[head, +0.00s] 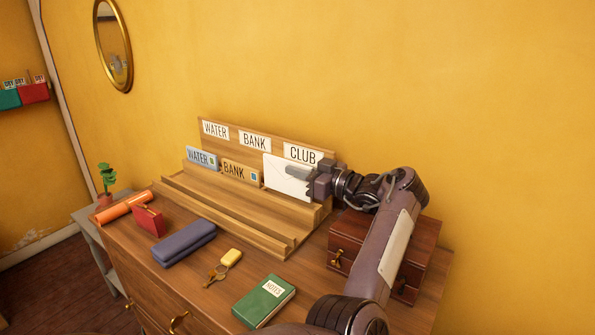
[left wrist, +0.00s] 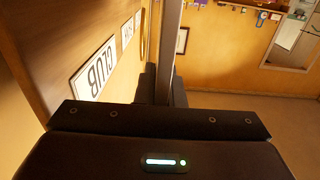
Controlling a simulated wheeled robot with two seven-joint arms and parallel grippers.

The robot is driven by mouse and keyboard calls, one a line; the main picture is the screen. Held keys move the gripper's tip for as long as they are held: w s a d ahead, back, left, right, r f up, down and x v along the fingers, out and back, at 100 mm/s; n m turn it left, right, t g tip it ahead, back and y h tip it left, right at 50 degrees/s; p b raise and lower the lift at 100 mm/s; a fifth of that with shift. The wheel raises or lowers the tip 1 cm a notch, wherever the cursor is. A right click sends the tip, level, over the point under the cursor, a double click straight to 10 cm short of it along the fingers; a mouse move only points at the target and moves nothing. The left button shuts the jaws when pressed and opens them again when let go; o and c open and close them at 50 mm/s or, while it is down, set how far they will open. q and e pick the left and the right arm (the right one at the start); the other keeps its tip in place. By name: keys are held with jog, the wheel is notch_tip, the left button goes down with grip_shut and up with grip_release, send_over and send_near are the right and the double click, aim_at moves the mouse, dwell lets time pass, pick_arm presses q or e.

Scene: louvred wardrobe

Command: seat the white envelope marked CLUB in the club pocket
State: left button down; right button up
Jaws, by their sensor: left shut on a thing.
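My left gripper (head: 298,173) is shut on a white envelope (head: 283,184) at the right end of the wooden letter rack (head: 240,215). The envelope stands roughly upright, its plain face showing; no CLUB mark is visible on it. It is just below the CLUB label (head: 303,153), which marks the club pocket; my gripper hides its right side. I cannot tell whether its lower edge is inside the pocket. In the left wrist view the CLUB label (left wrist: 93,72) is beside the fingers, and a thin upright strip between them looks like the envelope edge-on. My right gripper is not in view.
The blue WATER envelope (head: 201,158) and tan BANK envelope (head: 240,173) stand in the pockets to the left. A dark wooden drawer box (head: 350,235) is close under my arm. A blue case (head: 184,243), keys (head: 225,264) and green notebook (head: 264,301) lie in front.

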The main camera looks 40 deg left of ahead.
pick_arm(q)
jog(key=shift+w+d+f+b, duration=0.15)
jog(key=shift+d+b, duration=0.15)
jog(key=shift+b, duration=0.05)
dwell(1.1)
